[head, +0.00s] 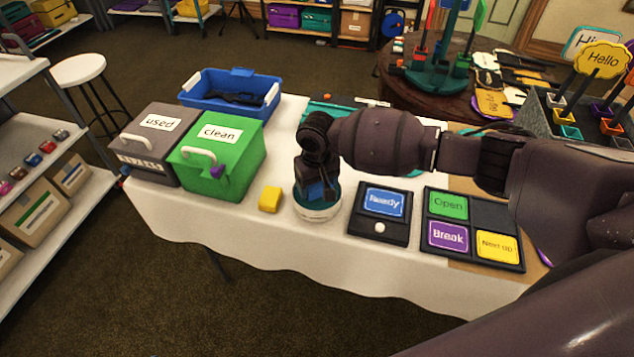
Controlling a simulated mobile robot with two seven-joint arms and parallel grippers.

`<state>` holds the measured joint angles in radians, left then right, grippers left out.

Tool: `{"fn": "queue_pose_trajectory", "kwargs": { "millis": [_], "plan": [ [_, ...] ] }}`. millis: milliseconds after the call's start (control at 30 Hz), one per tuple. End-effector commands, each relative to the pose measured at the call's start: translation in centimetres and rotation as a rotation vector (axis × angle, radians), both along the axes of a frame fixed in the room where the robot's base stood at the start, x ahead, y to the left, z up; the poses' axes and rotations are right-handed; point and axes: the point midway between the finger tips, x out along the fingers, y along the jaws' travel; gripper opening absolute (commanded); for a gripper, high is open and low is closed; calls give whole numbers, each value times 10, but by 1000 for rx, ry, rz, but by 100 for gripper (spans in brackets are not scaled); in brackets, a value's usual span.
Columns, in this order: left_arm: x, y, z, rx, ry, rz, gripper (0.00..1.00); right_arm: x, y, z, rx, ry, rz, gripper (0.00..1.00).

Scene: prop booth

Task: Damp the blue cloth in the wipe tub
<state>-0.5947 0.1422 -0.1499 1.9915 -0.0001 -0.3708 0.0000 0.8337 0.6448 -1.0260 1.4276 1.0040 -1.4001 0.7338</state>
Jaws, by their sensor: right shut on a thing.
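The wipe tub (318,214) is a low round white tub with a teal rim, on the white-covered table near its front edge. My right gripper (315,190) points straight down into the tub's opening from above, shut on the blue cloth (316,190). Only small blue patches of the cloth show between the dark fingers, at rim height. The gripper and the rim hide the tub's inside, so I cannot tell how deep the cloth sits. My left gripper is not in view.
A yellow block (270,199) stands close left of the tub. Further left are a green "clean" box (222,165), a grey "used" box (150,150) and a blue crate (200,89). Right are a "Ready" sign stand (382,215) and a black tray of signs (473,210).

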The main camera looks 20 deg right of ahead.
Motion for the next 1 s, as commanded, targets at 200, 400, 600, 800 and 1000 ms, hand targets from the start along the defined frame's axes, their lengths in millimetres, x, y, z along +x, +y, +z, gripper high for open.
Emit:
{"fn": "queue_pose_trajectory", "kwargs": {
  "millis": [200,400,600,800,1000],
  "plan": [
    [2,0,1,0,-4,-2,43,0,0,-2,0,0,0,53],
    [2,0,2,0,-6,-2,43,0,0,-4,0,0,0,53],
    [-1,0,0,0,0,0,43,0,0,-6,0,0,0,53],
    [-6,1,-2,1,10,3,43,0,0,-7,0,0,0,53],
    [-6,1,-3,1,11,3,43,0,0,-7,0,0,0,53]
  ]
}}
